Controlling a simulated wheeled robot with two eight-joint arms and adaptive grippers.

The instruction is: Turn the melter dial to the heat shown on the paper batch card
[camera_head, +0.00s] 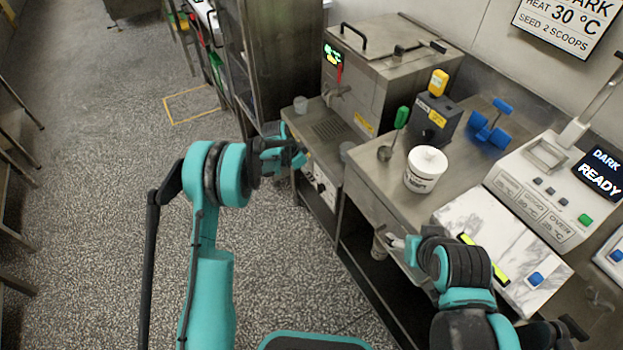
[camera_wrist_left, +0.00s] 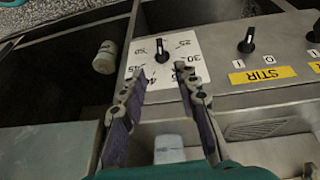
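The batch card (camera_head: 562,22) on the wall at the top right reads HEAT 30 °C. The melter (camera_head: 385,75) is the steel box at the back. In the left wrist view, the black dial knob (camera_wrist_left: 160,50) sits on a white plate (camera_wrist_left: 193,76) with numbers around it, 30 at its right; I cannot tell exactly where it points. My left gripper (camera_wrist_left: 160,82) is open, its two fingers apart at the near side of the dial, with nothing between them. It also shows in the head view (camera_head: 290,155) beside the front of the bench. My right gripper (camera_head: 402,246) is at the bench's front edge, its fingers partly hidden.
A STIR knob (camera_wrist_left: 247,42) with a yellow label is right of the dial. On the bench are a white tub (camera_head: 425,170), a green-handled scoop (camera_head: 393,135), a blue-handled tool (camera_head: 490,128) and a machine with a READY screen (camera_head: 598,174).

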